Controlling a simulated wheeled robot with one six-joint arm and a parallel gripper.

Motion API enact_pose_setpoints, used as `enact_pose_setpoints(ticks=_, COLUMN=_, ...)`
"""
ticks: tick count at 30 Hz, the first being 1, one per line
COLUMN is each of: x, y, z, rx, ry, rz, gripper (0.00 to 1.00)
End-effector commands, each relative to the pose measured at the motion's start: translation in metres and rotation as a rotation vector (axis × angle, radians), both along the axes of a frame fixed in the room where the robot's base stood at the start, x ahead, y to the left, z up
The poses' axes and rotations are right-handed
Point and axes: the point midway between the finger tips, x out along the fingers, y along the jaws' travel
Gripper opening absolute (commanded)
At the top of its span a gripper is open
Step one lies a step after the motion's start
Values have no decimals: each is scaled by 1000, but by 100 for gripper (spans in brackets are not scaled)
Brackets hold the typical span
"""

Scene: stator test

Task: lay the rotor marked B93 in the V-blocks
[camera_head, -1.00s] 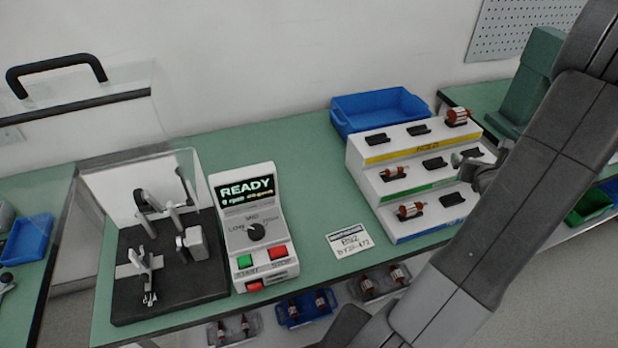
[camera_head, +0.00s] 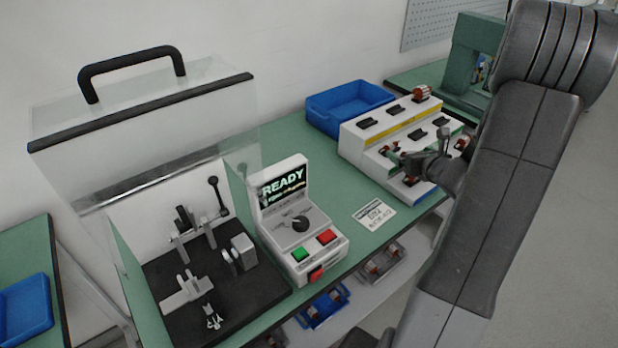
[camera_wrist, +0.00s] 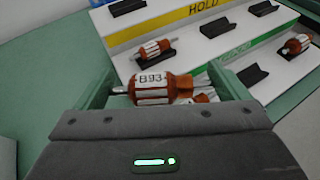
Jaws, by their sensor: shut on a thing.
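The rotor marked B93 (camera_wrist: 150,86), orange-brown and white with a metal shaft, lies level between the green jaws of my gripper (camera_wrist: 163,92) in the wrist view. My gripper is shut on it. In the head view my gripper (camera_head: 394,158) is in front of the stepped rack (camera_head: 365,163), and the rotor is hard to make out there. The test fixture stands at the left on a black base (camera_head: 165,275), with upright grey supports (camera_head: 180,247). I cannot clearly tell which supports are the V-blocks. No rotor shows on them.
A clear cover with a black handle (camera_head: 130,66) is raised over the fixture. The control box (camera_head: 300,230) beside it reads READY. Another rotor (camera_wrist: 155,48) sits on the rack. A blue bin (camera_head: 345,108) stands behind. A label card (camera_head: 374,213) lies on the bench.

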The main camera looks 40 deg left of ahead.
Motion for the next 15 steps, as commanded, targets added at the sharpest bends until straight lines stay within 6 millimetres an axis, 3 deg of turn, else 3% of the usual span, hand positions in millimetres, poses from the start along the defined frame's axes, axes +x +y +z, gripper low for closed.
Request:
enact_pose_setpoints(ticks=1, x=-8, y=27, z=-5, rx=0, ry=-2, rz=65, gripper=64)
enact_pose_setpoints(ticks=6, x=-38, y=99, z=-11, rx=-6, ry=1, rz=253, gripper=64)
enact_pose_setpoints(ticks=9, x=-56, y=130, z=-13, rx=-13, ry=3, rz=340, gripper=64)
enact_pose_setpoints(ticks=15, x=-78, y=166, z=-15, rx=-22, ry=7, rz=442, gripper=64)
